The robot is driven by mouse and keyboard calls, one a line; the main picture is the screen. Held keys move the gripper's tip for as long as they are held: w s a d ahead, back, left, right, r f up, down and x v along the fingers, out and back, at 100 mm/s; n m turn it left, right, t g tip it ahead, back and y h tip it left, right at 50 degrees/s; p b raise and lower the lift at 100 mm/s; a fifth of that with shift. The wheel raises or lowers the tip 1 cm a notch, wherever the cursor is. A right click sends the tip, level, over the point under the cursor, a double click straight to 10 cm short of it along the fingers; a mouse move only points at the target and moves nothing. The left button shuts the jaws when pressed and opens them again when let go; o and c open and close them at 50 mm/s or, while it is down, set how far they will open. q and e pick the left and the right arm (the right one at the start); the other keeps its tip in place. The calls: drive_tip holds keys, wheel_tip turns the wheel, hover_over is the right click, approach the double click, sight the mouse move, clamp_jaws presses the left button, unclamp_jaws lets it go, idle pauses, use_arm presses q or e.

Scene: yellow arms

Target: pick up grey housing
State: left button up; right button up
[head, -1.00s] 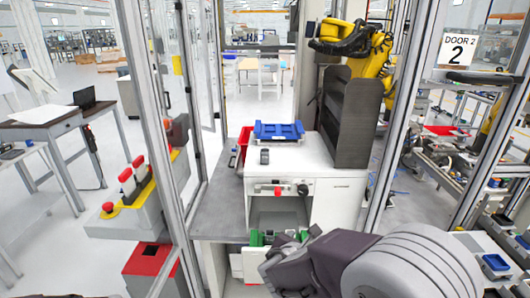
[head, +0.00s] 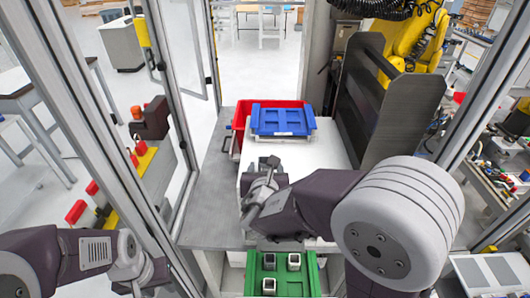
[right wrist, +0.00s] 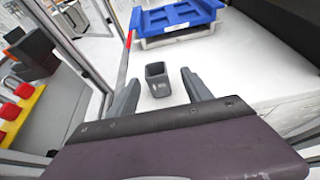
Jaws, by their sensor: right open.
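The grey housing (right wrist: 157,80) is a small open-topped block standing upright on the white worktop, between and just beyond my right gripper's fingertips in the right wrist view. My right gripper (right wrist: 161,72) is open and empty, its two fingers spread to either side of the housing. In the head view my right gripper (head: 262,184) is over the worktop and partly hides the housing. My left gripper (head: 140,276) is low at the left in the head view, away from the worktop; its jaw opening is not clear.
A blue tray (head: 282,121) lies behind the housing, with a red bin (head: 240,122) beside it. A dark upright panel (head: 385,95) bounds the right side. A green tray (head: 282,284) holding several grey pieces sits below the front edge. The white worktop (head: 315,158) has free room.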

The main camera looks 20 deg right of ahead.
sight(264, 162)
drive_tip(key=shift+s, duration=0.1)
drive_tip(key=shift+p, duration=0.35)
drive_tip(key=shift+w+d+f, duration=0.1)
drive_tip(key=shift+w, duration=0.25)
drive_tip(key=shift+x, duration=1.15)
drive_tip(key=p+x, duration=0.2)
drive_tip(key=x, duration=0.1)
drive_tip(key=shift+w, duration=0.35)
drive_tip(key=shift+w+f, duration=0.1)
use_arm(q)
drive_tip(key=r, duration=0.1)
drive_tip(key=s+r, duration=0.1)
drive_tip(key=r, duration=0.1)
drive_tip(key=shift+s+a, duration=0.25)
drive_tip(key=shift+s, duration=0.1)
use_arm(e)
drive_tip(key=shift+w+f, duration=0.1)
drive_tip(key=shift+w, duration=0.05)
